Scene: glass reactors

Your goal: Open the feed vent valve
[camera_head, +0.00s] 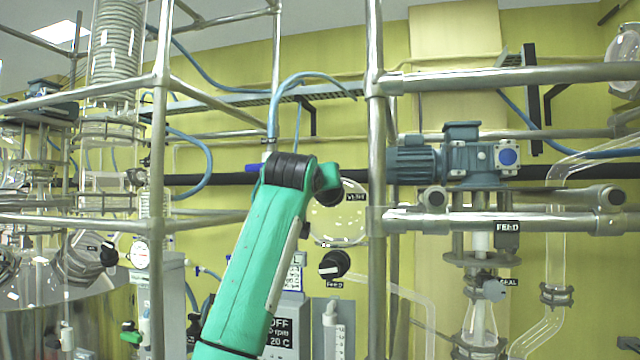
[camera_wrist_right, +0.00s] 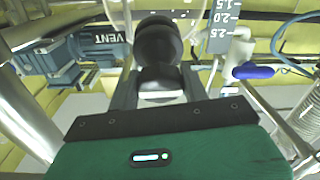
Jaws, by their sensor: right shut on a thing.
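In the right wrist view, a round black knob (camera_wrist_right: 158,42) stands between the grey fingers of my right gripper (camera_wrist_right: 158,78). The gripper is shut on this knob. A VENT label (camera_wrist_right: 108,38) shows just left of the knob. A round glass vessel (camera_head: 325,222) with a small black label (camera_head: 357,197) is partly visible right of the arm. My left gripper is in neither view.
A black FEED knob (camera_head: 334,264) is right of my arm. A metal post (camera_head: 376,150) and rails (camera_head: 500,78) frame the space. A blue-handled valve (camera_wrist_right: 253,72) and a scale (camera_wrist_right: 222,22) lie right of the held knob. A motor (camera_head: 460,158) hangs at the right.

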